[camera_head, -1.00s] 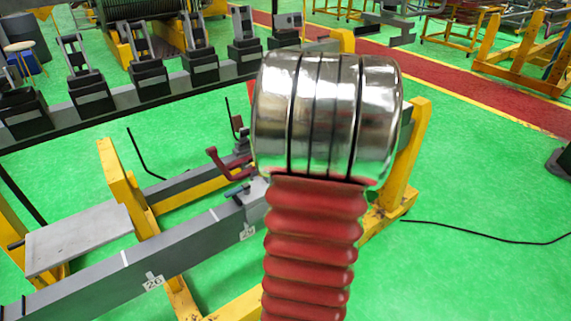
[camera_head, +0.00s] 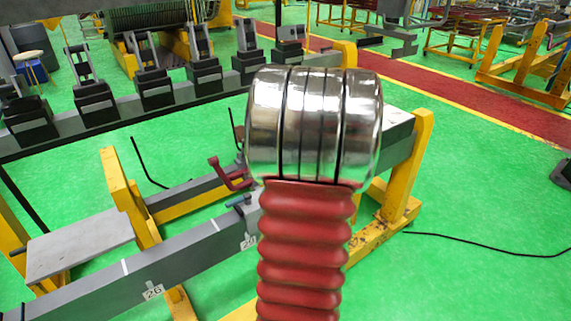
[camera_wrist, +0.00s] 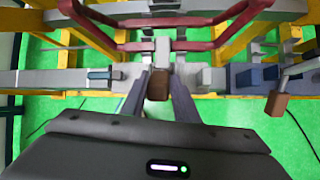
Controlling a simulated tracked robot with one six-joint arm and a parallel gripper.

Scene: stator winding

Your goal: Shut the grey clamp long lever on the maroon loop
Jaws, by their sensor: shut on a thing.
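The maroon loop (camera_wrist: 215,36) spans the upper part of the wrist view. One end of it also shows left of my arm in the head view (camera_head: 228,178). The grey clamp's long lever (camera_wrist: 162,52) lies in the middle of the wrist view, crossing the near side of the loop, with a brown grip (camera_wrist: 158,85) at its near end. My gripper (camera_wrist: 156,92) has its two fingers around this grip and is shut on it. Whether the clamp presses on the loop cannot be told. In the head view my arm hides the gripper and the clamp.
A second lever with a brown end (camera_wrist: 276,103) stands to the right in the wrist view. A blue-grey clamp part (camera_wrist: 98,76) is at the left. Grey rails (camera_head: 185,248) on yellow frames cross the head view. A row of black clamp stands (camera_head: 155,85) is behind.

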